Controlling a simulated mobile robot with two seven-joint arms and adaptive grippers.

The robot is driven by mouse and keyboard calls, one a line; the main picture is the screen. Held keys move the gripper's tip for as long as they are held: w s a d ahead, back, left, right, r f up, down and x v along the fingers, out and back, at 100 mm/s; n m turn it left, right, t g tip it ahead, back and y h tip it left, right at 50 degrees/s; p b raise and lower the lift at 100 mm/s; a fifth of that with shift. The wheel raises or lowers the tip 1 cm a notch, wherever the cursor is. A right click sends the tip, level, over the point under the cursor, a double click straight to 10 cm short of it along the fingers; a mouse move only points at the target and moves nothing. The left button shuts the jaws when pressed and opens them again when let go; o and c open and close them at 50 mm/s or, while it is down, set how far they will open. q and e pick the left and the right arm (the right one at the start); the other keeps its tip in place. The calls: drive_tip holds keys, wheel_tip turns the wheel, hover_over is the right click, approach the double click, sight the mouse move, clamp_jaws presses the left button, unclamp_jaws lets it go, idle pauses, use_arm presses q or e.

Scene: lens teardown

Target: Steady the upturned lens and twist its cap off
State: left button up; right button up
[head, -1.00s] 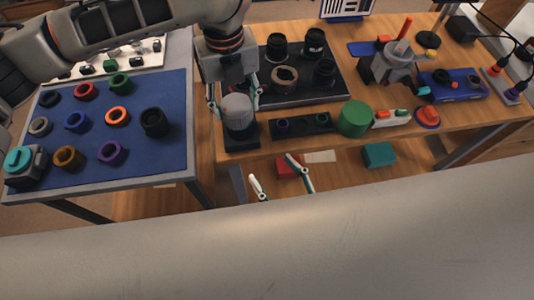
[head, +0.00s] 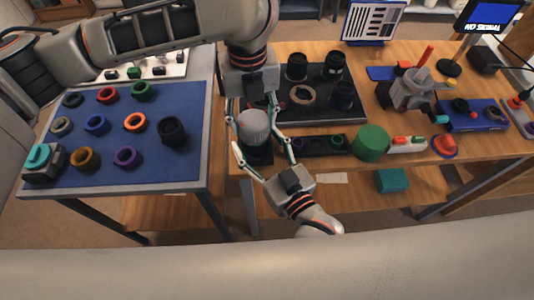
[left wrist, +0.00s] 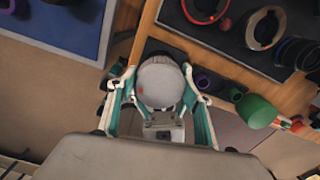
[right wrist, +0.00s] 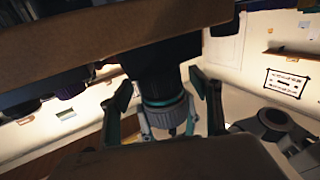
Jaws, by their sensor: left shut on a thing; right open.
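The upturned lens stands at the front left edge of the wooden table with its pale grey, rounded cap (head: 253,126) on top. The right wrist view shows its black body (right wrist: 152,65) and the cap's ribbed side (right wrist: 165,112). My left gripper (head: 259,128) comes down from above, shut on the cap, with a finger on each side; the left wrist view shows the cap (left wrist: 160,85) between the fingers. My right gripper (head: 264,150) reaches in from the front, open, fingers spread either side of the lens. Its exact clearance from the body is unclear.
A blue mat (head: 180,105) with several coloured rings lies left, across a gap. A black tray (head: 335,112) with lens parts is behind, and a narrow dark tray (head: 320,154) close on the right. A green cylinder (head: 370,143) stands farther right.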

drive_tip(key=shift+x, duration=0.8)
drive_tip(key=c, duration=1.6)
use_arm(q)
drive_tip(key=shift+n, duration=1.3)
drive_tip(key=shift+a+n, duration=0.1)
drive_tip(key=shift+n, duration=1.2)
drive_tip(key=shift+n, duration=1.3)
